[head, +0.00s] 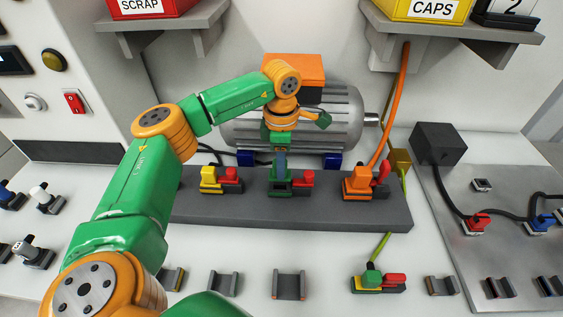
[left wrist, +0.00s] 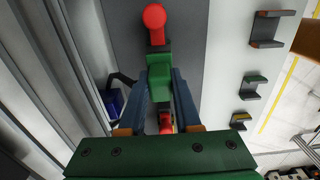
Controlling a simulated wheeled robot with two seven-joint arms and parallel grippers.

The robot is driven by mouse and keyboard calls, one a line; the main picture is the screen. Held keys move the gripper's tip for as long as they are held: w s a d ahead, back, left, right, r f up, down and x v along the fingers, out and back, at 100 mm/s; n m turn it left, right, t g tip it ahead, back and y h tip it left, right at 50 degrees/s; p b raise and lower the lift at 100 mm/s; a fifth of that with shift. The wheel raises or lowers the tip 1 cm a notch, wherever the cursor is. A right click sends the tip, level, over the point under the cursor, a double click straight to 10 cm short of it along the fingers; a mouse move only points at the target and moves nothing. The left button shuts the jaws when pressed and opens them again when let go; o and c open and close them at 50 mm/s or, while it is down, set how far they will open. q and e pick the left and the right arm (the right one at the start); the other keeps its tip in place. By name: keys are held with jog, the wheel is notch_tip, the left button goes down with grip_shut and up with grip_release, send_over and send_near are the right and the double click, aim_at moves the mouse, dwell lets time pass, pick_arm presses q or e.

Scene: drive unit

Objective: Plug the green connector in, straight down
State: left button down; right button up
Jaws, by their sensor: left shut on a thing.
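A green connector (head: 280,185) stands over the middle place of a long dark grey bar (head: 330,213). My left gripper (head: 280,168) points down and is shut on its upper part. In the left wrist view the connector (left wrist: 158,75) sits between the two blue-grey fingers, with a red knob (left wrist: 155,20) beyond it. The same red part (head: 303,178) shows just right of it in the head view. The fingers hide part of the connector, and its underside is hidden, so I cannot tell how deep it sits. My right gripper is not in view.
A yellow connector (head: 209,178) stands left on the bar and an orange one (head: 358,183) with an orange cable stands right. A grey motor (head: 345,115) is close behind. Empty clips (head: 223,283) and another green plug (head: 371,278) stand in front.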

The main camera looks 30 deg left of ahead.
pick_arm(q)
jog(key=shift+f, duration=0.15)
jog(key=shift+f+b, duration=1.15)
jog(key=shift+f, duration=0.45)
jog(key=shift+f, duration=0.1)
jog(key=c, duration=0.5)
grip_release()
